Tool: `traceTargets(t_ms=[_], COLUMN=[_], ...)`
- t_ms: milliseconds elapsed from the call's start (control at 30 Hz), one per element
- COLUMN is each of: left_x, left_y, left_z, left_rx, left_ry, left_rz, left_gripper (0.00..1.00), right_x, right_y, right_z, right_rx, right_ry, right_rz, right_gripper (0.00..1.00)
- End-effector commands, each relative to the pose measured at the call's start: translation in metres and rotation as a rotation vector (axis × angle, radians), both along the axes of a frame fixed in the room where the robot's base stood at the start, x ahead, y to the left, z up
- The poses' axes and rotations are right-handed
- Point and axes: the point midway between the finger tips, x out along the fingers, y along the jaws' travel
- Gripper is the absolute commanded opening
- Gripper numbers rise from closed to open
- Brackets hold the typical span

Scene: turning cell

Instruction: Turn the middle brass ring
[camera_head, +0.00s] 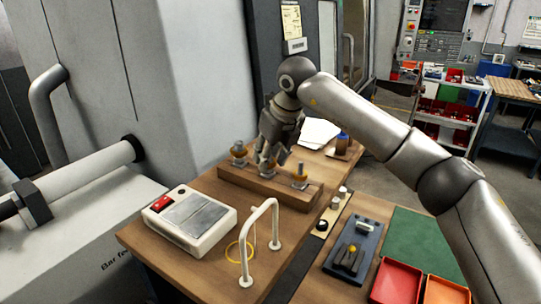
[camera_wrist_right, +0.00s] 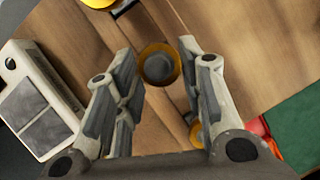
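A wooden block (camera_head: 266,190) on the bench carries a row of brass rings on posts. The left ring (camera_head: 239,151) and the right ring (camera_head: 300,176) show in the head view. The middle ring is largely hidden there by my right gripper (camera_head: 268,158), which points down over the block. In the right wrist view, the middle brass ring (camera_wrist_right: 160,48), with a dark round centre, lies between the spread fingers of my right gripper (camera_wrist_right: 164,66). The fingers are open, with gaps on both sides. I cannot tell their height against the ring. My left gripper is not in view.
A white box with a red button (camera_head: 190,217) stands left of the block. A white arch (camera_head: 275,240) with a yellow loop stands in front. A blue-grey tray (camera_head: 353,250), red bin (camera_head: 397,281) and green mat (camera_head: 420,238) lie to the right.

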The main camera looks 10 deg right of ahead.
Motion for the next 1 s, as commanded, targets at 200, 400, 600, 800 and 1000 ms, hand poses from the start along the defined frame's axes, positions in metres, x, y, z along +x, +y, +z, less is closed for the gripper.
traceTargets(t_ms=[200,400,600,800,1000], left_x=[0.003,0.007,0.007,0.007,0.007], left_y=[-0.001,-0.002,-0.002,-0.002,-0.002], left_z=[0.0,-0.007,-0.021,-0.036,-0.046], left_rx=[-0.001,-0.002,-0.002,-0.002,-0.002], left_ry=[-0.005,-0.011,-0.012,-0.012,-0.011], left_rz=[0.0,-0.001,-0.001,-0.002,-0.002], left_gripper=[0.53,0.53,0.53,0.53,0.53], right_x=[0.0,0.0,0.0,0.0,0.0], right_y=[0.0,0.001,0.002,0.004,0.006], right_z=[0.0,-0.002,-0.003,-0.002,-0.001], right_rx=[0.0,-0.001,-0.001,0.0,0.0], right_ry=[0.0,-0.001,-0.003,-0.004,-0.004], right_rz=[-0.002,-0.046,-0.164,-0.325,-0.479], right_gripper=[0.12,0.12,0.12,0.12,0.12])
